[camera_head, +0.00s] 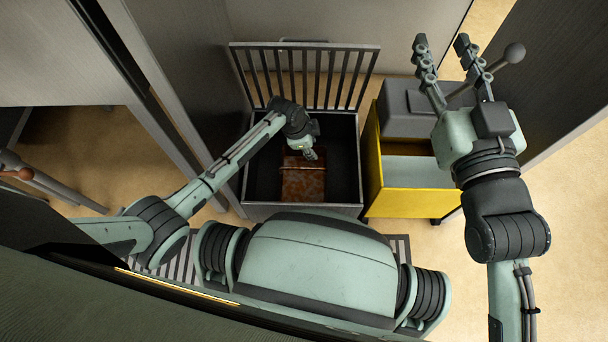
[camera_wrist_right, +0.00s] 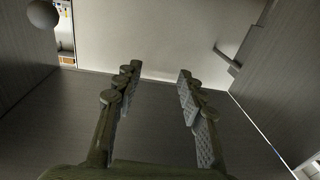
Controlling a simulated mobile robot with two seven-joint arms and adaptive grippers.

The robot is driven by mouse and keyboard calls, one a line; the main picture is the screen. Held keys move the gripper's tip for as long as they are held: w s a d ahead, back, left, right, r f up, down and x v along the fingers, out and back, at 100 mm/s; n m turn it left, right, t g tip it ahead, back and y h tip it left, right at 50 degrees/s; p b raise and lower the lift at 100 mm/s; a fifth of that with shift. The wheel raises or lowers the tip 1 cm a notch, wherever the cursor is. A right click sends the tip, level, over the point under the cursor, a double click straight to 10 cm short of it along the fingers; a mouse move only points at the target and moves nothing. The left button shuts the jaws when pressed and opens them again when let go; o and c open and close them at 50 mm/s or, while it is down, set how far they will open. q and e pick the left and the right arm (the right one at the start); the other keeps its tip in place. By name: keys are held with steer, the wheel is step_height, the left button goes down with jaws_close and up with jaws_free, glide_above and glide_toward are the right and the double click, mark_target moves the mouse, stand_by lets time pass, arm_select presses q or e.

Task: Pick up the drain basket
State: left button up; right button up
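A rust-brown, box-like thing (camera_head: 303,184) sits inside a dark open-topped pit (camera_head: 262,183) in the head view; it looks like the drain basket, though I cannot be sure. My left gripper (camera_head: 309,154) reaches into the pit and is over the far edge of the brown thing. Its fingers are small and partly hidden by its own wrist, so I cannot tell whether it is open or touches the brown thing. My right gripper (camera_head: 442,44) is raised at the right, open and empty; in the right wrist view its fingers (camera_wrist_right: 157,78) stand wide apart with nothing between them.
A barred grate (camera_head: 305,77) stands upright behind the pit. A yellow cart (camera_head: 412,201) with a grey box (camera_head: 408,108) stands right of the pit. Grey panels stand on both sides.

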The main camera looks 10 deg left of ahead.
mark_target(303, 168)
arm_select(q)
steer(key=s+a+f+g, duration=0.2)
steer(key=shift+s+a+m+y, duration=0.3)
steer(key=shift+m+y, duration=0.1)
steer(key=shift+s+f+g+b, duration=0.15)
steer(key=shift+f+b, duration=0.1)
steer(key=shift+f, duration=0.4)
steer(key=shift+s+f+g+b, duration=0.15)
steer(key=shift+f+b, duration=0.1)
steer(key=shift+f, duration=0.35)
steer(key=shift+w+f, duration=0.15)
steer(key=shift+f, duration=0.05)
steer(key=f+b, duration=0.1)
steer(key=f, duration=0.1)
steer(key=d+f+b, duration=0.1)
steer(key=f+b, duration=0.1)
steer(key=shift+w+f, duration=0.2)
steer(key=shift+f, duration=0.2)
jaws_close()
arm_select(e)
steer(key=s+r+t+y, duration=0.3)
steer(key=r+t, duration=0.3)
steer(key=r, duration=0.5)
steer(key=shift+s+a+t, duration=0.4)
steer(key=shift+s, duration=0.1)
